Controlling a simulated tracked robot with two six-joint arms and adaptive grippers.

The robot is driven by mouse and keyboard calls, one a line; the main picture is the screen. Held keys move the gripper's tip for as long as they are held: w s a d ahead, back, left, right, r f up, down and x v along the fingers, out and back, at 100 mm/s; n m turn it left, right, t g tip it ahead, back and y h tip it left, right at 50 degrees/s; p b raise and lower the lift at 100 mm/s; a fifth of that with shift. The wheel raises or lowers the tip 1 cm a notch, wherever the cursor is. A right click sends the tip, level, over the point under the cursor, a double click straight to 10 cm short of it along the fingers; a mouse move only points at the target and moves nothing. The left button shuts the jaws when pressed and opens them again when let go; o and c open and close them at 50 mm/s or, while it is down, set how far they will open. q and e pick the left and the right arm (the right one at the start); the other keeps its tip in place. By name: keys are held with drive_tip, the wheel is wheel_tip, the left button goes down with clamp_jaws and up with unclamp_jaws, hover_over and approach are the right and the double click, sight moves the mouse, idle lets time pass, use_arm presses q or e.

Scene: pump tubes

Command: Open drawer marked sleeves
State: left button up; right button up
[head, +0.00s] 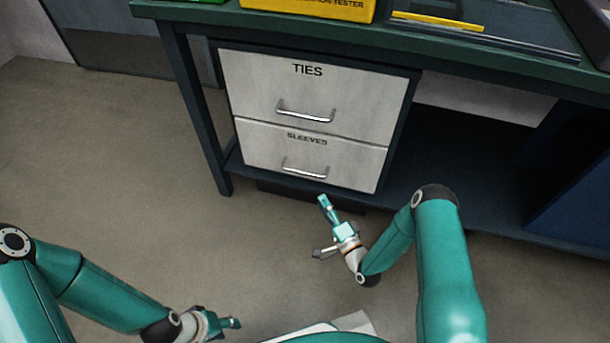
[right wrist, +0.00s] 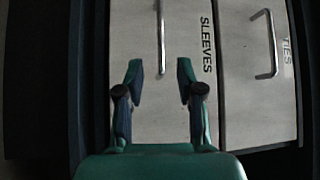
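The drawer marked SLEEVES (head: 262,152) is the lower of two white drawers under the workbench and looks shut. Its metal bar handle (head: 305,172) shows in the head view, and the handle (right wrist: 161,38) also shows upright in the right wrist view. My right gripper (head: 324,205) is in front of and below this drawer, apart from the handle. In the right wrist view the right gripper (right wrist: 159,72) has its fingers spread, with nothing between them. My left gripper (head: 232,323) is low at the bottom left, far from the drawers; its finger opening is unclear.
The TIES drawer (head: 345,95) sits directly above and looks shut, with its own handle (head: 305,115). A dark table leg (head: 200,120) stands left of the drawers. The lower shelf (head: 440,215) runs to the right. The floor (head: 110,150) at left is clear.

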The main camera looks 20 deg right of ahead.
sight(305, 174)
drive_tip(key=b+x, duration=0.3)
drive_tip(key=x, duration=0.9)
clamp_jaws()
